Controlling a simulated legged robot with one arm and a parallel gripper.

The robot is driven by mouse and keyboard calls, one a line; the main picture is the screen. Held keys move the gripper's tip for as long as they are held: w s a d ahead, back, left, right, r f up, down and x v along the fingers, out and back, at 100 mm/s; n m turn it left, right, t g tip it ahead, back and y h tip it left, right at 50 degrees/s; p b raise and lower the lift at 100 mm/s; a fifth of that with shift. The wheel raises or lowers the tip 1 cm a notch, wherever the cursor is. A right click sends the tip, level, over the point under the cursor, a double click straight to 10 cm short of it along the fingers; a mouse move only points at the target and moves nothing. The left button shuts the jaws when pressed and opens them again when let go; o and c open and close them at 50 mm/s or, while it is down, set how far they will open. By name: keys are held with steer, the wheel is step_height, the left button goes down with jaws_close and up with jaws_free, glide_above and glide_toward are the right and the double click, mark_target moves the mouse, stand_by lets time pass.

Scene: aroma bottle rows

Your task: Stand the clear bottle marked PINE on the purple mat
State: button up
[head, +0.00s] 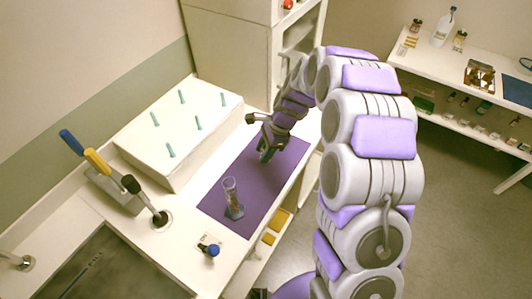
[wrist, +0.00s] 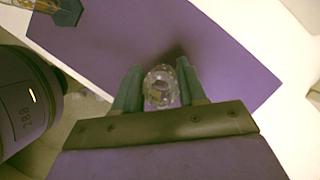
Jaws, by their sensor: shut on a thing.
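The purple mat (head: 286,163) lies on the white counter, and it also fills much of the wrist view (wrist: 225,60). My gripper (head: 265,153) is over the far part of the mat. In the wrist view its two greenish fingers are shut on a clear, faceted round glass piece (wrist: 160,88), seen from above, which looks like the top of a clear bottle. No PINE mark can be read, and the body below is hidden. A dark shadow lies on the mat beside it. I cannot tell whether it touches the mat.
A glass cylinder (head: 231,195) with a wide foot stands on the near part of the mat. A white box with several green pegs (head: 177,125) is left of the mat. A small blue-topped item (head: 209,247) and a sink (head: 85,268) are nearer. Shelves stand at the right.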

steer(key=shift+w+d+f, duration=0.1)
steer(key=shift+w+d, duration=0.1)
steer(key=shift+w, duration=0.4)
steer(key=shift+w+d+f, duration=0.1)
steer(key=shift+w+d, duration=0.05)
steer(key=shift+w, duration=0.45)
step_height(320, 180, down, 4)
steer(key=shift+r+b, duration=0.2)
steer(key=shift+b, duration=0.75)
steer(key=shift+r, duration=0.15)
steer(key=o, duration=1.1)
